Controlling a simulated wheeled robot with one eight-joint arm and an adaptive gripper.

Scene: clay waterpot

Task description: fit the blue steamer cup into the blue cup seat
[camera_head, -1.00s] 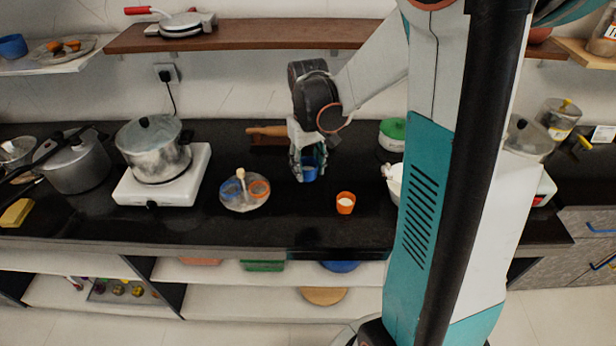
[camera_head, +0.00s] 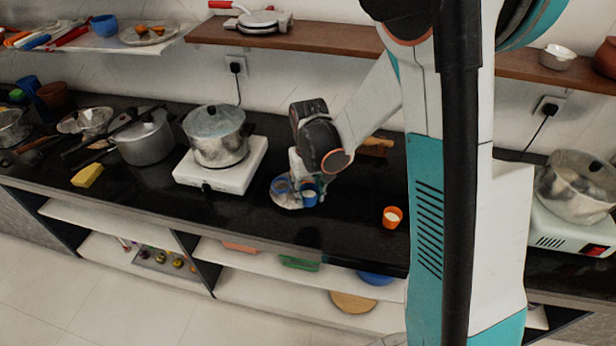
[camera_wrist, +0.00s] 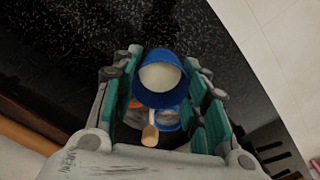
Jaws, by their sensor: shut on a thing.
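The blue steamer cup (camera_head: 310,199), with a pale filling, is between the fingers of my gripper (camera_head: 308,186). In the wrist view the cup (camera_wrist: 162,80) sits upright between the two teal fingers of my gripper (camera_wrist: 162,72). The steamer plate (camera_head: 285,204) is below and beside the cup. Its blue cup seat (camera_head: 281,186) shows to the left of the held cup; it also shows in the wrist view (camera_wrist: 168,120), partly covered by the cup. The orange seat (camera_wrist: 135,103) and the wooden handle (camera_wrist: 150,134) show there. I cannot tell whether the cup touches the plate.
An orange cup (camera_head: 392,217) with white filling stands on the dark counter to the right. A pot (camera_head: 217,137) on a white stove (camera_head: 220,172) stands left of the plate. The counter between plate and orange cup is clear.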

